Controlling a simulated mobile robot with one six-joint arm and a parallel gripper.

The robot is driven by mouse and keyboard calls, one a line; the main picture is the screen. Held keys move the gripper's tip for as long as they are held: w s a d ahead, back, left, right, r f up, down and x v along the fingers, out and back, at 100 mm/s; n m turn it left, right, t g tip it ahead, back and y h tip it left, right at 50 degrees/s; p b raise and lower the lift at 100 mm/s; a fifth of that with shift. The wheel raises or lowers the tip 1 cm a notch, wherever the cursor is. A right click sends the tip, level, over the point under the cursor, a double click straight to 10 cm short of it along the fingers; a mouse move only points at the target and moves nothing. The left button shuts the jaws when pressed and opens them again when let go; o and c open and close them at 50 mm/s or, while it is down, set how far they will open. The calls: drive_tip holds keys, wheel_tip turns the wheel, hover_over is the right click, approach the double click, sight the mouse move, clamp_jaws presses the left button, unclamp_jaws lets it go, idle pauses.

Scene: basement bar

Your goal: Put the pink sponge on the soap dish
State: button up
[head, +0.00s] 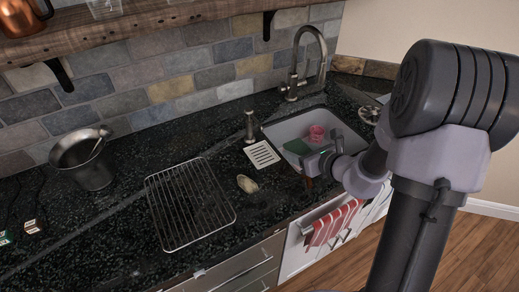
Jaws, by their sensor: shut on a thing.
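The soap dish (262,154) is a white slatted plate lying on the dark counter, left of the sink. My gripper (308,166) is at the sink's front edge, right of the soap dish and apart from it. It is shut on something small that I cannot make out. A small brownish patch shows just below the fingers; I cannot tell whether it is the held thing. A round pink thing (316,133), rather cup-like, is in the sink behind my gripper. I cannot clearly identify the pink sponge.
A green item (297,146) lies in the sink (286,130). A soap dispenser (249,127) stands behind the soap dish, and a tall faucet (297,75) behind the sink. A pale lump (247,184) and a wire rack (190,203) are on the counter. A metal pot (84,162) stands left.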

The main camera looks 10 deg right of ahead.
drive_tip(key=b, duration=0.2)
hover_over(265, 159)
drive_tip(key=shift+d+f, duration=0.15)
drive_tip(key=shift+f, duration=0.45)
drive_tip(key=f+b, duration=0.1)
drive_tip(key=f, duration=0.1)
drive_tip(key=f+b, duration=0.1)
drive_tip(key=f, duration=0.1)
drive_tip(key=shift+w+a, duration=0.15)
drive_tip(key=shift+a, duration=0.05)
drive_tip(key=shift+r, duration=0.25)
drive_tip(key=shift+f, duration=0.15)
drive_tip(key=o, duration=1.4)
drive_tip(key=shift+o, duration=0.2)
